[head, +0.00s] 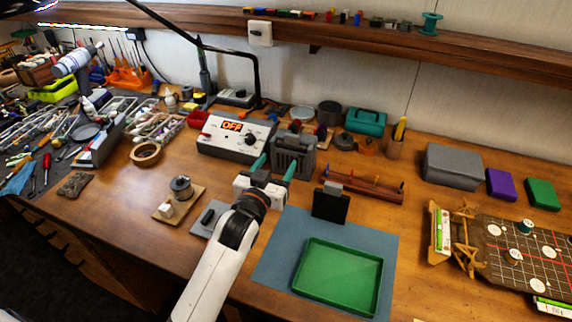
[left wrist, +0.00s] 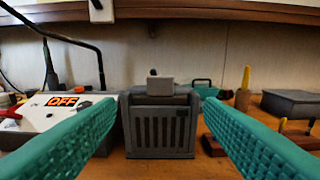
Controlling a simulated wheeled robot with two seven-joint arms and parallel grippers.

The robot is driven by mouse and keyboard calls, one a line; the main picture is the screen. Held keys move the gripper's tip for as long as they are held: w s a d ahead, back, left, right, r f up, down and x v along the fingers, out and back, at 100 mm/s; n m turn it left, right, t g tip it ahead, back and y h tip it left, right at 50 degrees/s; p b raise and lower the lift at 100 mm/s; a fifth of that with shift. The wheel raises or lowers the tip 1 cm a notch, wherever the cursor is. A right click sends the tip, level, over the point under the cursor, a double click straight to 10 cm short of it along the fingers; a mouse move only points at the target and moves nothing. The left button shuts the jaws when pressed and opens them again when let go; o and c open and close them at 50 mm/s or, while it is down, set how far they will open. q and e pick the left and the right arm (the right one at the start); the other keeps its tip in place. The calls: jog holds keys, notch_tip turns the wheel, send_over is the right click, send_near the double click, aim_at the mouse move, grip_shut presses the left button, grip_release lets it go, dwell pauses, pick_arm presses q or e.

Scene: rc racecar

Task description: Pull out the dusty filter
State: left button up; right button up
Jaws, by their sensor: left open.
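A grey box with a slotted front (head: 293,150) stands on the bench behind my left gripper. In the left wrist view the box (left wrist: 158,132) is centred and upright. A light grey block, apparently the dusty filter's tab (left wrist: 160,87), sticks up from its top; the rest of the filter is hidden inside. My left gripper (head: 274,167) is open and empty, its teal fingers pointing at the box. In the left wrist view the fingers spread to either side of it, and I see no clear contact. A black panel with a grey tab (head: 330,206) stands on the blue mat. My right gripper is not in view.
A green tray (head: 340,278) lies on the blue mat (head: 274,262). A soldering station reading OFF (head: 235,136) stands left of the box, a wooden rack (head: 364,188) to the right. A spool board (head: 178,203) lies at front left. A shelf (head: 330,32) runs above.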

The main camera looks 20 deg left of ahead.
aim_at(292, 135)
pick_arm(q)
jog(key=w, duration=0.3)
jog(key=w+p, duration=0.1)
jog(key=w, duration=0.5)
jog(key=shift+w+d+r, duration=0.2)
jog(key=shift+w+r, duration=0.1)
jog(key=shift+w, duration=0.05)
jog(key=shift+w+p, duration=0.3)
jog(key=shift+w, duration=0.35)
jog(key=shift+w+f, duration=0.1)
jog(key=shift+w, duration=0.1)
jog(key=c, duration=1)
jog(key=shift+c, duration=0.3)
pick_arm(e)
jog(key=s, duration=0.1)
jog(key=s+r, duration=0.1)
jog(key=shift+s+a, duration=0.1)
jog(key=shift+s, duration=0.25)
pick_arm(q)
jog(key=shift+r+p, duration=0.8)
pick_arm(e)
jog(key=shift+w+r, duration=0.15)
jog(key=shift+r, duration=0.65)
